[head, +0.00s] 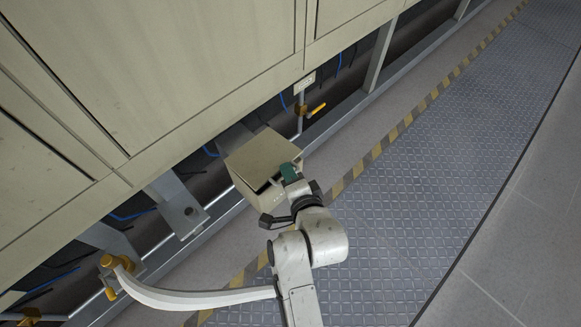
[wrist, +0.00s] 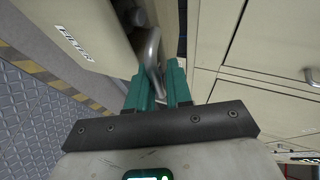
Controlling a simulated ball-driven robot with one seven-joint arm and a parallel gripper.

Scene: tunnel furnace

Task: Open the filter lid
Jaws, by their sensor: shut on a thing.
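The filter box is a beige box low beside the furnace wall, and its lid (head: 258,153) shows as a flat beige top in the head view. A dark gap shows along the lid's near edge, left of my gripper (head: 291,173). In the wrist view, a grey bent metal handle (wrist: 152,52) runs between the teal fingers of my gripper (wrist: 160,80), which are shut on it. The box's labelled face (wrist: 75,38) is on the left there. The lid's exact angle is hard to tell.
The furnace wall (head: 170,70) rises above and behind the box. A valve with an orange handle (head: 318,108) and a metal rail (head: 340,112) are close by. A yellow-black stripe (head: 384,141) borders the clear tread-plate floor (head: 430,180) on the right.

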